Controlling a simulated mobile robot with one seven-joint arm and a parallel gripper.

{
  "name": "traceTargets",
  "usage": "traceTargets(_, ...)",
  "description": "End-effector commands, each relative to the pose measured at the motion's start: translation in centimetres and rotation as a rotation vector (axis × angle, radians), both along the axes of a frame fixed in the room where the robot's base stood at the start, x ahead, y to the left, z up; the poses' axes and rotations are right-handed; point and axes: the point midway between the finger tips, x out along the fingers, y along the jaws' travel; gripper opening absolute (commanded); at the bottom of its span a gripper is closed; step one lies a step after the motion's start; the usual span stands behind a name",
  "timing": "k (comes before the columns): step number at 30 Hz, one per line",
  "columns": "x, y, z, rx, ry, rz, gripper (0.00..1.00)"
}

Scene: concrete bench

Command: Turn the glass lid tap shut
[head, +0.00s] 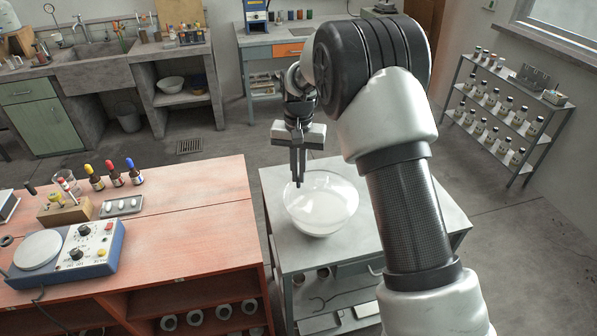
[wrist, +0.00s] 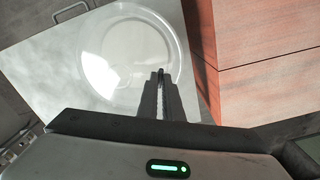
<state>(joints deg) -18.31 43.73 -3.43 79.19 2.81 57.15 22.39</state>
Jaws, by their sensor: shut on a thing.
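A clear round glass vessel (head: 325,208), shaped like a wide bowl, is over the grey bench top (head: 372,240); I cannot tell whether it touches it. It also shows in the wrist view (wrist: 118,62). My gripper (head: 298,184) points down at the left rim of the vessel. In the wrist view the fingers (wrist: 160,80) are close together at the rim, shut on what looks like the glass wall. The fingers cover the exact contact. I cannot make out a separate lid or a tap in either view.
An orange-red bench (head: 200,195) stands close on the left, with a blue hotplate (head: 72,250), dropper bottles (head: 115,174) and a small tray (head: 121,206). A bottle rack (head: 505,115) stands at the right. Open floor lies behind the grey bench.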

Motion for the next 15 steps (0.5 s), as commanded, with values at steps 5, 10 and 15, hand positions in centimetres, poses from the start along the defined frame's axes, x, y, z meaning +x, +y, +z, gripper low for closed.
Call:
traceTargets(5,-0.03,0.01,-0.03,0.0,0.001,0.0,0.18)
traceTargets(10,-0.02,0.0,-0.02,0.0,0.001,0.001,0.25)
traceTargets(15,0.0,0.0,0.06,0.0,0.0,0.001,0.25)
